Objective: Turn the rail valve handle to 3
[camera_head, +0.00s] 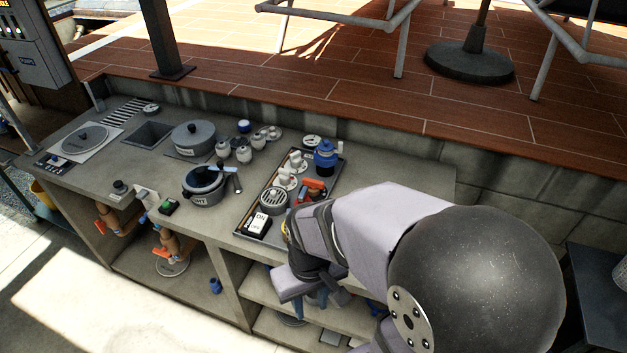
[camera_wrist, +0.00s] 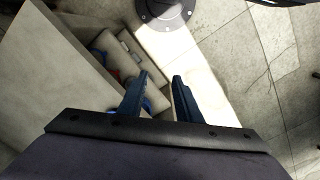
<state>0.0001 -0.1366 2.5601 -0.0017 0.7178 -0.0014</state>
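I cannot tell for sure which handle is the rail valve handle. A red-orange handle (camera_head: 314,185) shows on the dark tray (camera_head: 249,208) on the counter, partly behind my arm. Other orange handles sit on pipes under the counter's left side, one at the far left (camera_head: 100,227) and one to its right (camera_head: 162,253). No numbered marks are readable. My gripper (camera_wrist: 161,76) has its two blue fingers apart, with nothing between them. It points down beside the counter's front, over the lower shelves and floor, away from the tray.
A low wall (camera_head: 390,150) runs behind the counter (camera_head: 215,222).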

